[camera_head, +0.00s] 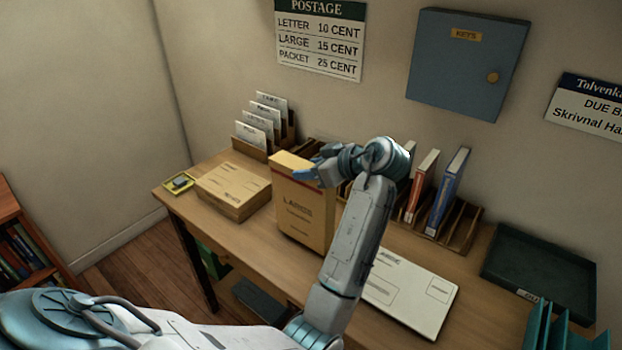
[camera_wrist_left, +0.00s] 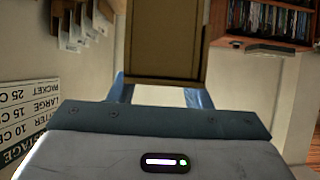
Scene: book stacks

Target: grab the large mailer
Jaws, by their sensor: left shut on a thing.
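The large mailer (camera_head: 303,208), a tan upright packet with dark print reading like "LARGE", is at the middle of the desk. My left gripper (camera_head: 308,173) is shut on its upper part, with blue fingers on either side. In the left wrist view the mailer (camera_wrist_left: 165,38) fills the space between the two fingers (camera_wrist_left: 165,92). Whether its bottom edge touches the desk is hard to tell. My left forearm hides part of the desk to the right of it. My right gripper is not in view.
A flat tan parcel (camera_head: 233,191) lies left on the desk (camera_head: 480,325). A white envelope (camera_head: 412,293) lies right. Behind are a letter rack (camera_head: 262,149) and a wooden rack with binders (camera_head: 446,190). A dark tray (camera_head: 540,272) is at the far right.

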